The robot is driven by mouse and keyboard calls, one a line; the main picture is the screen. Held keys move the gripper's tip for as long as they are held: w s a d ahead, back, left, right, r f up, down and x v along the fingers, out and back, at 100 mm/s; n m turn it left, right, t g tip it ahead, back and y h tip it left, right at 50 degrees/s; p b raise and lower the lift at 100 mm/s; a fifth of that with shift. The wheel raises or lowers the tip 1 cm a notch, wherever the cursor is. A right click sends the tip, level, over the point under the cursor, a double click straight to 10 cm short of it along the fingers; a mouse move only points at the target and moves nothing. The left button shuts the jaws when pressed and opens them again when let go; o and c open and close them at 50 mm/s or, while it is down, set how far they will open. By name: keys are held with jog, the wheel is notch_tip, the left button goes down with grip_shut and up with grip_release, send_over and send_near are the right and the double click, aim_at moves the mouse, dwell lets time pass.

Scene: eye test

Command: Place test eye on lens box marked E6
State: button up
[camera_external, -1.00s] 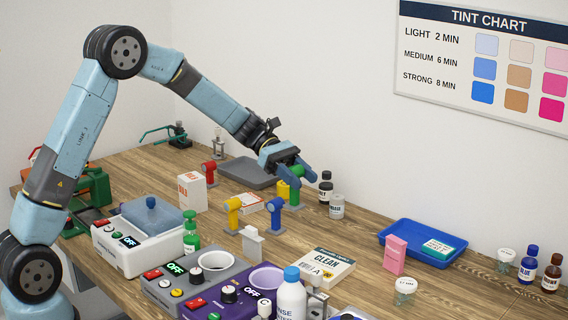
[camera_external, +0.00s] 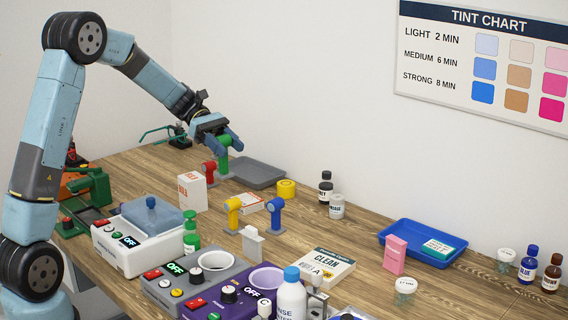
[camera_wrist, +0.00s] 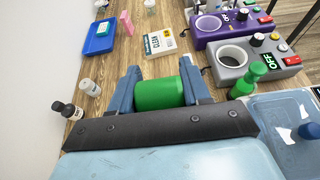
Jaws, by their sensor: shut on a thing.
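My gripper (camera_external: 220,139) is shut on the green test eye (camera_external: 224,163), which hangs upright behind the red test eye (camera_external: 209,172). In the wrist view the green eye's round head (camera_wrist: 158,94) sits between both fingers of my gripper (camera_wrist: 160,88). A yellow test eye (camera_external: 234,214) and a blue test eye (camera_external: 276,213) stand nearer the front. An upright white box with orange print (camera_external: 192,193) and a flat white and orange box (camera_external: 250,204) are on the table. I cannot read an E6 mark on either. Whether the green eye's foot touches the table is unclear.
White (camera_external: 120,255), grey (camera_external: 180,295) and purple (camera_external: 235,299) machines crowd the front. A blue tray (camera_external: 395,256) is at the right. Dark and pale bottles stand near the wall.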

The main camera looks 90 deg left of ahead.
jog(key=s+a, duration=0.3)
jog(key=s, duration=0.2)
jog(key=shift+w+a+f, duration=1.55)
jog(key=shift+w+f, duration=0.1)
jog(key=shift+f, duration=0.35)
jog(key=shift+w+a+f, duration=1.5)
jog(key=shift+w+f, duration=0.2)
jog(key=shift+f, duration=0.3)
jog(key=shift+w+a+f, duration=1.55)
jog(key=shift+w+f, duration=0.1)
jog(key=shift+f, duration=0.35)
jog(key=shift+f, duration=0.1)
jog(key=o, duration=1.1)
jog(key=shift+o, duration=0.2)
